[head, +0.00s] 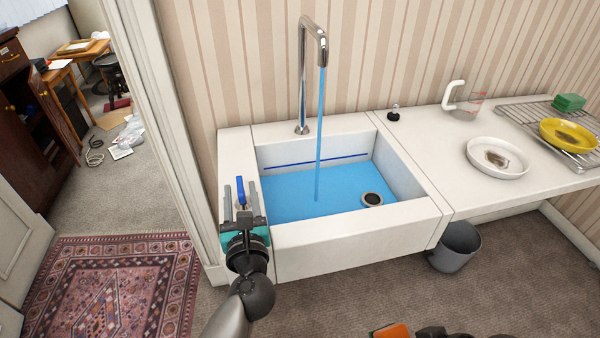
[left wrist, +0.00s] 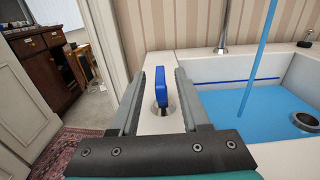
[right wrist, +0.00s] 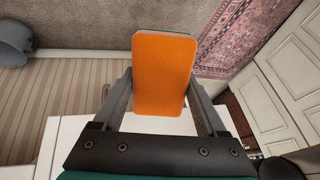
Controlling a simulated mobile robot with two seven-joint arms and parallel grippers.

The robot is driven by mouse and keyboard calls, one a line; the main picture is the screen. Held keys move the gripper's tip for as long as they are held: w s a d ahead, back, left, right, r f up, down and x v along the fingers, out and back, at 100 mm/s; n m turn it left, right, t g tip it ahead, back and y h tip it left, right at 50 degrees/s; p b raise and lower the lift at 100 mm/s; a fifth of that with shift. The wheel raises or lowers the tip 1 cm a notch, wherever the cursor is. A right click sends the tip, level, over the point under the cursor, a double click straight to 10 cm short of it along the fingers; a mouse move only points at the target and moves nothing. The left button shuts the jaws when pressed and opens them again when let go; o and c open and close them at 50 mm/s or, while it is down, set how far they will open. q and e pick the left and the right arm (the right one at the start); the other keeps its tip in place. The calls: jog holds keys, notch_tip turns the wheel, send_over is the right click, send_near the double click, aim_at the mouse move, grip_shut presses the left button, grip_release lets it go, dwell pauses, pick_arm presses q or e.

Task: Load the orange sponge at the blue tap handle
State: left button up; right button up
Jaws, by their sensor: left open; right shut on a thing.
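The blue tap handle (head: 241,190) stands on the sink's left ledge. In the left wrist view the blue tap handle (left wrist: 160,86) is upright between my open left fingers, with a gap on both sides. My left gripper (head: 240,188) is around it and holds nothing. The orange sponge (right wrist: 163,75) is between the fingers of my right gripper (right wrist: 160,98), which is shut on it. In the head view the orange sponge (head: 391,332) shows only partly at the bottom edge, low in front of the sink. Blue water (head: 321,130) runs from the chrome spout (head: 312,40).
The white sink (head: 350,228) holds blue water, with a dark round drain (head: 372,199). A black stopper (head: 393,114), a jug (head: 466,102), a dirty white plate (head: 490,143), a yellow bowl (head: 568,131) and a green sponge (head: 569,102) are on the right counter. A grey bucket (head: 456,246) stands below.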

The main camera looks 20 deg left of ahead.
pick_arm(q)
jog(key=x, duration=0.6)
grip_shut()
dwell(0.3)
